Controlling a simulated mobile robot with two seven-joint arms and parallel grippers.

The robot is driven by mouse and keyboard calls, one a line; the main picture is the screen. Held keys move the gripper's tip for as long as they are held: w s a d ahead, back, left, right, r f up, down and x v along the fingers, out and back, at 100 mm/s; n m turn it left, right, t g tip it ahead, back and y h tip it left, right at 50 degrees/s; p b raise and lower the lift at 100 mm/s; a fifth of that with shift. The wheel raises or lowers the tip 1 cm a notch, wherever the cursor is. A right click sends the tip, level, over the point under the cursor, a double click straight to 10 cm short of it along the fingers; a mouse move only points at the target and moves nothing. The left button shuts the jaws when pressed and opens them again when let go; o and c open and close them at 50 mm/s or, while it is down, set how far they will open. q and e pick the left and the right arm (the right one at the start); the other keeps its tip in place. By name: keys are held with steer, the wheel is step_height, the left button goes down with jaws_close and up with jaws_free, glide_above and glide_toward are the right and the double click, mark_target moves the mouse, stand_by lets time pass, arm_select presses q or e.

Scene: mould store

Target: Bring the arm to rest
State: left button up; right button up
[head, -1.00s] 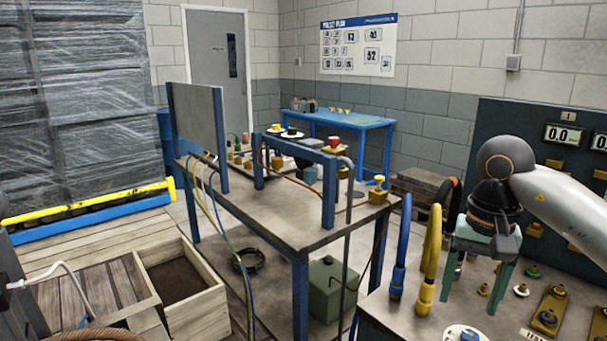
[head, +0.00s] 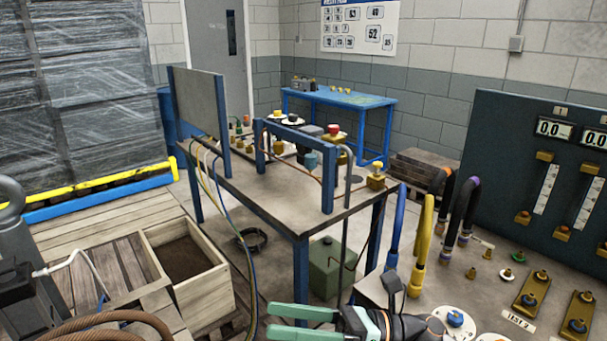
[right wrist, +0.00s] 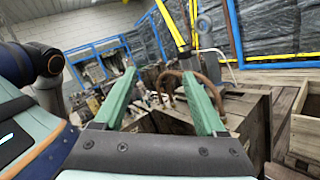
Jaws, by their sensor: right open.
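My right gripper (head: 256,321) is low in the head view, in front of the table with blue legs (head: 275,203). Its two green fingers point left and stand apart, with nothing held between them. The right wrist view also shows the right gripper (right wrist: 160,73) open, with a wooden box and a brown hose in the background beyond the fingers. My left gripper does not show in either view.
A wooden planter-like box (head: 212,290) stands at left, near a brown hose (head: 95,320). At right, a bench with blue, yellow and dark hoses (head: 425,235), small fittings and a dark gauge panel (head: 500,150) lies close to my right arm.

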steer(key=w+d+f+m+t+h+p, duration=0.1)
steer(key=w+d+f+m+t+h, duration=0.15)
steer(key=m+t, duration=0.55)
steer(key=w+d+f+m+t+h+p, duration=0.1)
steer(key=d+f+m+t+h, duration=0.25)
steer(key=m, duration=0.95)
steer(key=w+d+f+m+t+h+p, duration=0.1)
steer(key=d+f+m+t+h, duration=0.4)
steer(key=m, duration=0.5)
steer(key=s+d+f+m+g+h+p, duration=0.1)
steer(key=s+d+f+m+g+h, duration=0.2)
steer(key=s+f+m, duration=0.5)
steer(key=s+d+f+m+g+h+p, duration=0.1)
steer(key=s+d+f+m+g+h, duration=0.2)
steer(key=s+f+m, duration=0.5)
step_height(320, 180, down, 4)
steer(key=shift+s+d+r+g+h, duration=0.3)
steer(key=shift+s+d+h, duration=0.25)
steer(key=shift+d, duration=0.4)
